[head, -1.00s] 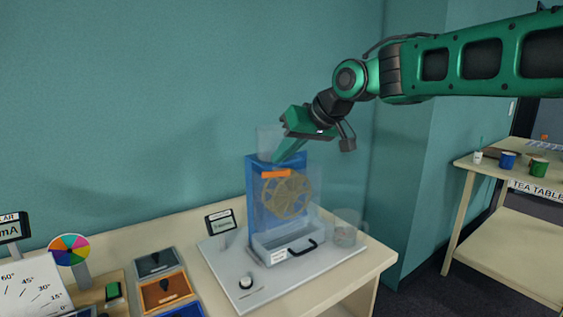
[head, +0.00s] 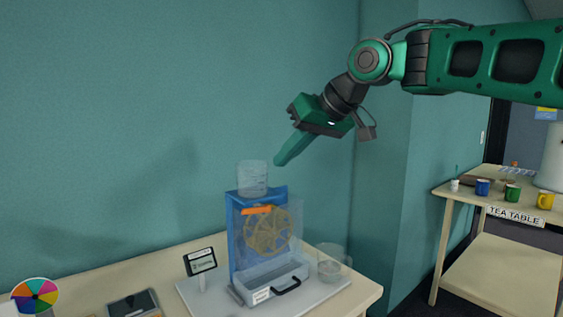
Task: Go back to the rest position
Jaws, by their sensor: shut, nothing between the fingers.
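My gripper (head: 279,161) is shut and empty. It points down and left in the air, above and to the right of the clear cup-like container (head: 253,178) on top of the blue wheel apparatus (head: 236,235). A gap shows between the fingertips and the container in the head view. My arm reaches in from the upper right, with the elbow high over the table.
The apparatus stands on a grey board (head: 205,305) with a tan wheel (head: 266,234), a small display (head: 201,261) and a clear beaker (head: 330,270). A tea table (head: 458,192) with mugs stands at right. The teal wall (head: 150,120) is behind.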

